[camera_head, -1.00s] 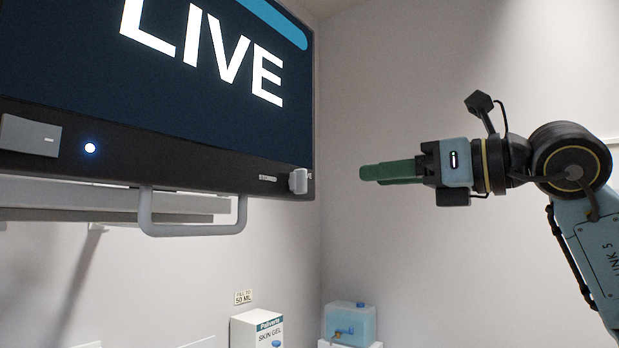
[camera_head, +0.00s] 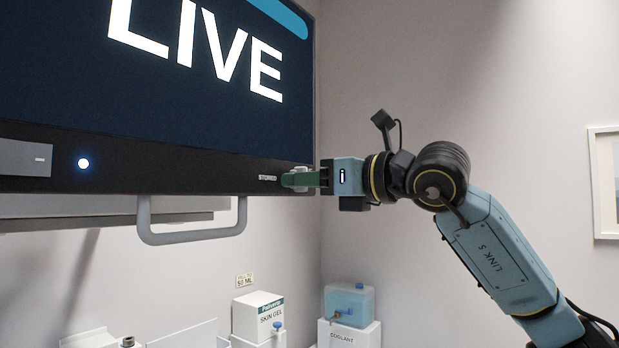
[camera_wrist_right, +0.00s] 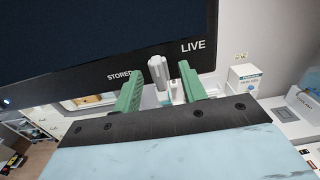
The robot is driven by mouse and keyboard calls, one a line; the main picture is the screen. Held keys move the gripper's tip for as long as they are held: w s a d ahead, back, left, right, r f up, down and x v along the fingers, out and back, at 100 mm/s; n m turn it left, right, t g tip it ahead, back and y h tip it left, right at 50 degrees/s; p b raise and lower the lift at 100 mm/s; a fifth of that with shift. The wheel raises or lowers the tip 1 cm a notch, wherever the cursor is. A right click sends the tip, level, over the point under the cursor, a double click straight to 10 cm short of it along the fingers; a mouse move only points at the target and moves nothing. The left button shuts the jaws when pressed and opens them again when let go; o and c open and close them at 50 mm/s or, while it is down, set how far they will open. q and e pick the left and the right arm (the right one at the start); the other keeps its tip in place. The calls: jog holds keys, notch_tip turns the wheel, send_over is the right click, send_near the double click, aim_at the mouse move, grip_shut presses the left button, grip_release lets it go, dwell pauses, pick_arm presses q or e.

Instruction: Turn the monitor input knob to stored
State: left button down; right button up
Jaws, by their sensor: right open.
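The monitor (camera_head: 190,90) fills the upper left of the head view and shows LIVE. The light grey input knob (camera_wrist_right: 158,70) sits on its lower bezel, between the printed words STORED (camera_wrist_right: 119,75) and LIVE (camera_wrist_right: 192,46). In the right wrist view the knob stands between the two green fingers, with a gap visible to the right finger. My right gripper (camera_head: 300,179) is open around the knob at the bezel's right end. In the head view its fingers hide most of the knob and the LIVE label. My left gripper is not in view.
A grey handle (camera_head: 192,236) hangs under the monitor. A lit button (camera_head: 83,163) is at the bezel's left. A skin gel box (camera_head: 258,316) and a coolant container (camera_head: 349,302) stand below. A framed picture (camera_head: 605,182) hangs at the right.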

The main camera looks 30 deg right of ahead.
grip_shut()
jog(key=shift+n, duration=0.4)
jog(key=n, duration=1.7)
jog(key=shift+d+r, duration=0.1)
jog(key=shift+r, duration=0.1)
jog(key=shift+n, duration=0.3)
grip_release()
